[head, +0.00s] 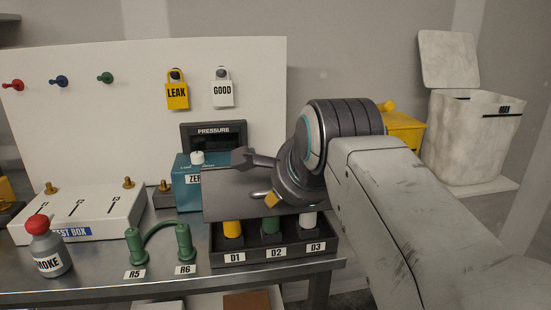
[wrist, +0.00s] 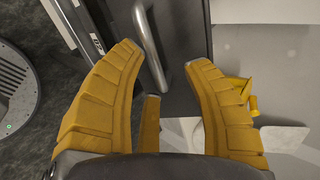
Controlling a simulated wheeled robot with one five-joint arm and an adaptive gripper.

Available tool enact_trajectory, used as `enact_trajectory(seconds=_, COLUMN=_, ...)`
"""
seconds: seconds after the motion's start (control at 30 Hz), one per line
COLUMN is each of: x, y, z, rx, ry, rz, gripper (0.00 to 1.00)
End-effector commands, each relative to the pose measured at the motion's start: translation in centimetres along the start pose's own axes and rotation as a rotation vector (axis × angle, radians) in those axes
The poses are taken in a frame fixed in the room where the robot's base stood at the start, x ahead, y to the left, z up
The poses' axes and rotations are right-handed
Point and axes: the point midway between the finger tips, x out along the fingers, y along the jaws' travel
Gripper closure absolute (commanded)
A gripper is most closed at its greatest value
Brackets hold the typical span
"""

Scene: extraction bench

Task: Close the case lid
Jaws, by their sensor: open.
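The case (head: 275,255) is a dark rack at the bench's front edge, labelled D1, D2 and D3, with a yellow, a green and a white capped item in it. Its dark grey lid (head: 228,200) is open, tilted up behind these items. In the wrist view the dark lid (wrist: 185,25) carries a grey bar handle (wrist: 150,55). My gripper (head: 272,198) is in front of the lid and hides its right part. In the wrist view my gripper (wrist: 161,54) has its yellow fingers spread, with the handle between their tips in the picture. Contact cannot be told.
Left of the case stand green posts R5 and R6 (head: 160,243), a red-capped smoke bottle (head: 48,252) and a white test box (head: 85,215). A teal pressure device (head: 190,185) is behind. A white bin (head: 470,135) stands at the right.

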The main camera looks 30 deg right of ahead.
Motion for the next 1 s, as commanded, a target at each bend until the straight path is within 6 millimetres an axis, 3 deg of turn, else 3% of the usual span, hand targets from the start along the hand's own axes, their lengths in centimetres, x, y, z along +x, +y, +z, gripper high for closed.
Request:
enact_trajectory(seconds=0.6, x=-4.8, y=-5.5, z=0.0, rx=0.000, ry=0.000, rz=-0.002, gripper=0.55)
enact_trajectory(seconds=1.0, x=-6.0, y=-6.9, z=0.0, rx=0.000, ry=0.000, rz=0.000, gripper=0.55)
